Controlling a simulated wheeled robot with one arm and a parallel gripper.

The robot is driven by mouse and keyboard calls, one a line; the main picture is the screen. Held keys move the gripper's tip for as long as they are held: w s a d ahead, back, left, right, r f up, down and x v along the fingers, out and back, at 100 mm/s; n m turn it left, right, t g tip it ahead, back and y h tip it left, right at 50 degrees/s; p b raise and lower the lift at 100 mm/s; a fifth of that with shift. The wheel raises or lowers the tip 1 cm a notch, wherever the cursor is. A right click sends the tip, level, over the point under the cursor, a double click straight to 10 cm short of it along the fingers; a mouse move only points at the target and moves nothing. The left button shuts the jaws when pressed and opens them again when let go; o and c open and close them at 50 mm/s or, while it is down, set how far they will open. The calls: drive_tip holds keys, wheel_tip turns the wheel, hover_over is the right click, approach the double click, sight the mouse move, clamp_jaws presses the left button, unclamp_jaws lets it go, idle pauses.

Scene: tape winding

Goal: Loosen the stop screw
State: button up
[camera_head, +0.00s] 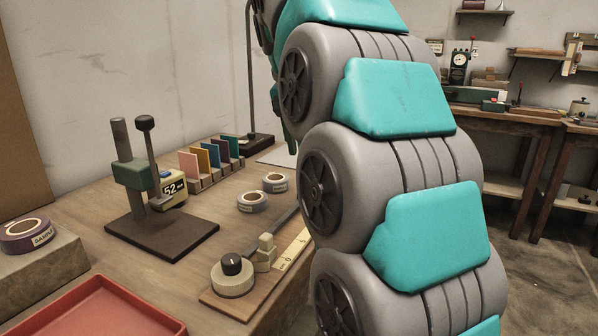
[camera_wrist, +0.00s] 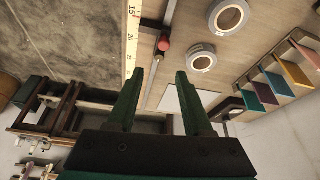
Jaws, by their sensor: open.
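In the wrist view, a small red-ended screw (camera_wrist: 164,43) sits at a dark stop block (camera_wrist: 152,23) on a grey rail (camera_wrist: 150,88), beside a yellowed scale (camera_wrist: 131,40). I take it for the stop screw. My gripper (camera_wrist: 159,73) is open and empty, its two green fingers pointing toward the screw. The screw appears just past the fingertips, between their lines; I cannot tell the gap in depth. In the head view, my arm hides the gripper and the screw. The near end of the scale board (camera_head: 232,303) shows there, with a black knob on a cream disc (camera_head: 232,275).
Two tape rolls (camera_head: 252,201) (camera_head: 275,182) lie near the rail. A rack of coloured cards (camera_head: 210,160) stands behind them. A green-headed stand (camera_head: 133,172) with a yellow counter (camera_head: 172,191) is left. A red tray (camera_head: 95,312) is at the front.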

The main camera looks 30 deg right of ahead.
drive_tip(key=shift+x, duration=3.55)
drive_tip(key=shift+s, duration=0.1)
clamp_jaws()
